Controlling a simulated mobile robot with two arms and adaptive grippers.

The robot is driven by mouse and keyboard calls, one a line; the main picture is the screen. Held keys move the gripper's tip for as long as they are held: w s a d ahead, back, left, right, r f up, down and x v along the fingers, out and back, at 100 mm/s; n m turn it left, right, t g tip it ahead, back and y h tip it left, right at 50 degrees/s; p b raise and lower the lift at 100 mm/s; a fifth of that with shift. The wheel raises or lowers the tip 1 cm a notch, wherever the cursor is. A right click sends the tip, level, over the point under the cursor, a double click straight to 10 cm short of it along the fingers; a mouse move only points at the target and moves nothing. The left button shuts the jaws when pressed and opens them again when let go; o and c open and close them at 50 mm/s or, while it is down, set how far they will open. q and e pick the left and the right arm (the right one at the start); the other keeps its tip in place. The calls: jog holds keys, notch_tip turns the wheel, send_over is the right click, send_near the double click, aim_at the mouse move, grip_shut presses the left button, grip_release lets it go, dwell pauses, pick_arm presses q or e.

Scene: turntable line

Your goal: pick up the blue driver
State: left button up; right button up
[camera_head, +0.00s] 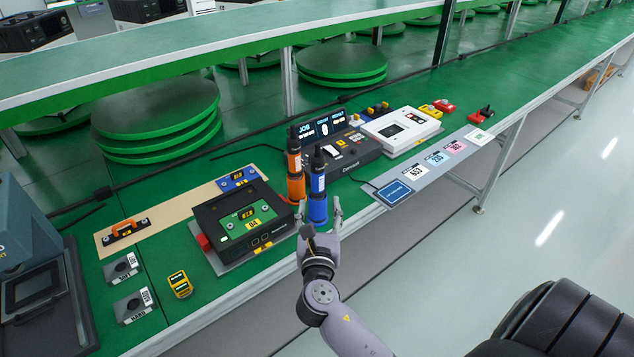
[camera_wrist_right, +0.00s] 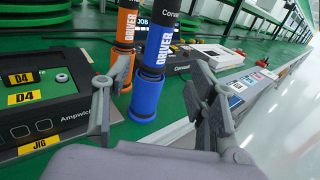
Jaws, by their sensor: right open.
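The blue driver (camera_head: 317,190) stands upright on the green bench near its front edge, with a black upper part. In the right wrist view the blue driver (camera_wrist_right: 148,88) stands ahead, between the directions of the two fingers. The orange driver (camera_head: 295,166) stands upright just behind and left of it, and also shows in the wrist view (camera_wrist_right: 126,35). My right gripper (camera_head: 320,217) is open and empty, low at the bench edge in front of the blue driver. I cannot tell whether a finger touches it. My left gripper is not in view.
A black jig (camera_head: 240,218) with a green board sits left of the drivers. A black console (camera_head: 345,150) and a white box (camera_head: 401,129) stand behind right. A grey label strip (camera_head: 425,170) runs along the front edge. Open floor lies to the right.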

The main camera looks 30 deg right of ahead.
aim_at(317, 185)
jog(key=x, duration=0.4)
jog(key=shift+w+r, duration=0.1)
jog(key=shift+w, duration=0.2)
jog(key=shift+f+p+x, duration=0.15)
jog(key=shift+p+x, duration=0.05)
jog(key=shift+x, duration=1.3)
jog(key=shift+f+p+x, duration=0.15)
jog(key=shift+p+x, duration=0.05)
jog(key=shift+x, duration=1.35)
grip_shut()
jog(key=shift+r, duration=0.15)
